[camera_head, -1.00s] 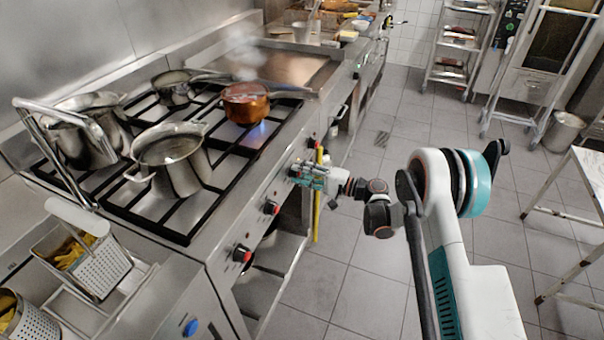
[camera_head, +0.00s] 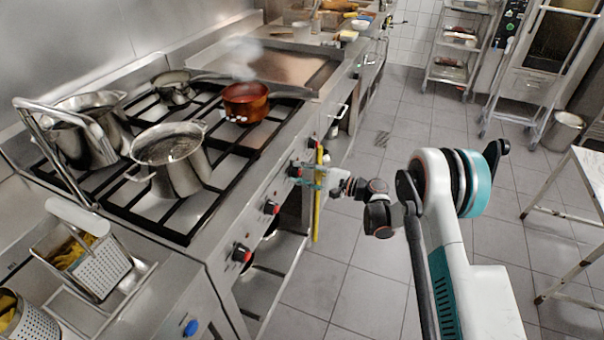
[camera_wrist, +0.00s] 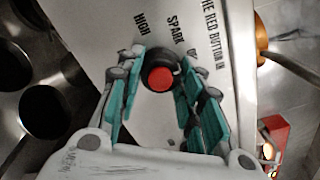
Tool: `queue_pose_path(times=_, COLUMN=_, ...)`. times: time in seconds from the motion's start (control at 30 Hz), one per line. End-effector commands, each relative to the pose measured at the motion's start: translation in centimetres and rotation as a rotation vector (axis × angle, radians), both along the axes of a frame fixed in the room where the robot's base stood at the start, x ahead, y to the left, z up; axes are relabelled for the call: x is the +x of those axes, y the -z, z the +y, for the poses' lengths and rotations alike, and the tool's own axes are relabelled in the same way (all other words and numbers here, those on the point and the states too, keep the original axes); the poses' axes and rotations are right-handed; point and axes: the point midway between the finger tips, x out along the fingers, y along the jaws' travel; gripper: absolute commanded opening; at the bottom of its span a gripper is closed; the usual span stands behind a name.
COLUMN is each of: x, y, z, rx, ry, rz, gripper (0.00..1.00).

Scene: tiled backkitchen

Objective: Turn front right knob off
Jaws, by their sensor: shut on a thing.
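The front right knob (camera_wrist: 160,77) is a round black knob with a red centre, on the steel front panel of the stove. It also shows in the head view (camera_head: 294,171), third of the front knobs counting from the near end. My gripper (camera_wrist: 162,62) is shut on it, with one teal finger on each side. In the head view my gripper (camera_head: 303,176) reaches the panel from the right. A copper saucepan (camera_head: 245,103) sits on the front right burner, and no blue flame shows under it.
Other knobs (camera_head: 270,207) line the panel on both sides. Steel pots (camera_head: 178,165) stand on the black grates. A yellow vertical bar (camera_head: 317,215) is close beside my gripper. Fry baskets (camera_head: 95,262) are at the near left.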

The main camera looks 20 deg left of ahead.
Motion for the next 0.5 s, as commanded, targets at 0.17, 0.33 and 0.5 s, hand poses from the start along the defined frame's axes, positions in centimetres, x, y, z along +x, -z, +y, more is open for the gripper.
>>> queue_pose_path(times=0.17, x=0.02, y=0.1, z=-0.07, rx=-0.002, ry=0.001, rz=0.003, gripper=0.1)
queue_pose_path(times=0.33, x=0.02, y=0.1, z=-0.07, rx=-0.002, ry=0.001, rz=0.002, gripper=0.1)
queue_pose_path(times=0.5, x=0.02, y=0.08, z=-0.06, rx=-0.001, ry=0.0, rz=0.002, gripper=0.54)
